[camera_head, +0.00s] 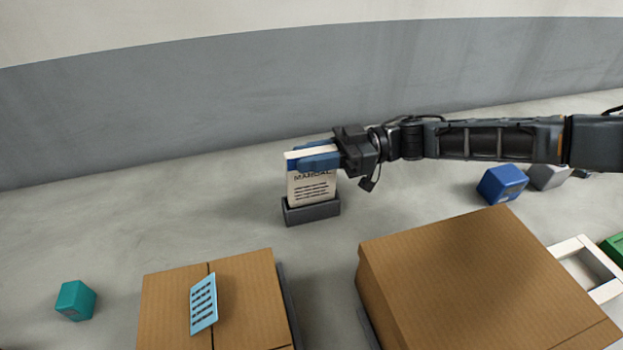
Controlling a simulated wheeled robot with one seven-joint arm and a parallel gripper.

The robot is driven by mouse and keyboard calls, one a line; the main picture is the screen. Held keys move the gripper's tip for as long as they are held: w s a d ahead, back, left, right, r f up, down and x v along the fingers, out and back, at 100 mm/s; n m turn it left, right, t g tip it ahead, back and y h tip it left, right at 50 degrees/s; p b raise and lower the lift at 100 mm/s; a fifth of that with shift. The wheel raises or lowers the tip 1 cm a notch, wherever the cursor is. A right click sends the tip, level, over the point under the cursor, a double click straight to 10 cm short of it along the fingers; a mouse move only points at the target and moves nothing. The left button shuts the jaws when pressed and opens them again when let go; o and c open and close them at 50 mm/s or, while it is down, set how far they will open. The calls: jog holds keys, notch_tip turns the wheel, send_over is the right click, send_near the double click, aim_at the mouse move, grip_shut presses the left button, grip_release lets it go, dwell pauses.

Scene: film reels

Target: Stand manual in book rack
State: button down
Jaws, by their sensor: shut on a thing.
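The manual (312,189) is a cream booklet with dark print and the word MANUAL near its top. It stands upright, with its lower edge at the dark grey book rack (312,213) on the floor. The rack's front wall hides the manual's bottom, so I cannot tell how deep it sits. My gripper (313,158) comes in from the right and is shut on the manual's upper part, with blue fingers across its top.
Two cardboard boxes stand in front, a smaller one (245,290) with a blue label and a larger one (480,275). A teal cube (76,300) lies at left, a blue cube (502,183) at right. A white open frame (588,268) is at far right. Floor around the rack is clear.

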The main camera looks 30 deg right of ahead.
aim_at(311, 174)
jog(key=shift+f+b, duration=1.5)
jog(key=shift+f, duration=0.45)
jog(key=shift+f, duration=0.1)
jog(key=c, duration=0.9)
grip_release()
jog(key=d, duration=0.4)
jog(key=s+d+b, duration=0.1)
jog(key=d, duration=0.2)
jog(key=s+d+b, duration=0.1)
jog(key=d, duration=0.3)
jog(key=shift+s+d, duration=0.15)
jog(key=shift+d, duration=0.2)
